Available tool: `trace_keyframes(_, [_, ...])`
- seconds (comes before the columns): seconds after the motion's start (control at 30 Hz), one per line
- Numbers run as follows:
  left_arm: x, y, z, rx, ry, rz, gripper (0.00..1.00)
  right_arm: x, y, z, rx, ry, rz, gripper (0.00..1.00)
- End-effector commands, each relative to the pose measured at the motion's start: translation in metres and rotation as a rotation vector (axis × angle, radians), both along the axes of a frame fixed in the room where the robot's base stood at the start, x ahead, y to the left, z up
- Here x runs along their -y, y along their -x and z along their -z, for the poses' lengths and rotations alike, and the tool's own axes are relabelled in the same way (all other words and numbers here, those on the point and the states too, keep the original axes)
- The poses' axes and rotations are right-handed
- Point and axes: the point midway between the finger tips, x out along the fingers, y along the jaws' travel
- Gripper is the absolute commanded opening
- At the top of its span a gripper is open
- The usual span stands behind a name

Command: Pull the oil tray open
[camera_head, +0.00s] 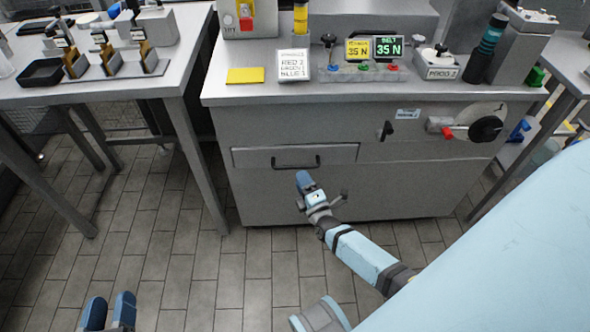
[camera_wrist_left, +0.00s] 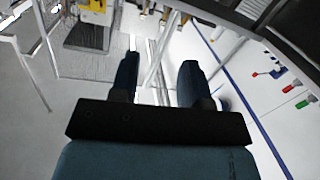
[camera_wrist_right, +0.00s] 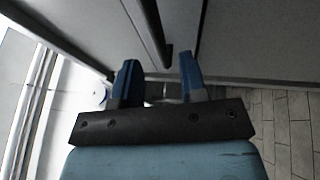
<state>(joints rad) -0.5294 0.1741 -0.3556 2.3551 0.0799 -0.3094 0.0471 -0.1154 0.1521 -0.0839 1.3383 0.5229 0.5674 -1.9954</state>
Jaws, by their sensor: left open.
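The oil tray (camera_head: 250,157) is a wide, flat grey drawer front in the cabinet below the worktop, and it looks flush with the cabinet. Its dark bar handle (camera_head: 295,165) is on its front. My right gripper (camera_head: 304,180) is just in front of and below the handle's right part. In the right wrist view the dark handle bar (camera_wrist_right: 150,28) runs down toward the space between my spread, empty fingertips (camera_wrist_right: 158,68); I cannot tell whether they touch it. My left gripper (camera_head: 108,300) is open and empty, low at the left over the floor.
The cabinet (camera_head: 340,196) has a red-tipped lever (camera_head: 447,132) and a black round knob (camera_head: 486,128) to the right of the tray. A steel table (camera_head: 120,88) with a black tray stands at the left. The tiled floor before the cabinet is clear.

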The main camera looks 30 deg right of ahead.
Motion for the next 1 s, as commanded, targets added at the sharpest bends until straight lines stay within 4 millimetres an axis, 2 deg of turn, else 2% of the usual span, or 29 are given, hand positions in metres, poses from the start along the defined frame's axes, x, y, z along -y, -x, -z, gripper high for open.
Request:
trace_keyframes(0.1, [0.005,-0.001,-0.008,0.047,0.029,0.011,0.43,0.004,-0.024,-0.002,0.002,0.0,0.0,0.39])
trace_keyframes(0.3, [0.008,0.0,-0.021,0.102,0.064,0.021,0.43,0.007,-0.047,-0.007,0.001,0.0,0.0,0.39])
trace_keyframes(0.7, [0.011,-0.001,-0.028,0.125,0.077,0.031,0.43,0.008,-0.053,-0.009,-0.002,0.0,0.0,0.39])
trace_keyframes(0.87, [0.011,-0.001,-0.028,0.124,0.075,0.03,0.43,0.008,-0.053,-0.009,-0.001,0.0,0.0,0.02])
trace_keyframes(1.0, [0.01,0.0,-0.027,0.121,0.075,0.028,0.43,0.008,-0.053,-0.009,-0.001,0.0,0.0,0.0])
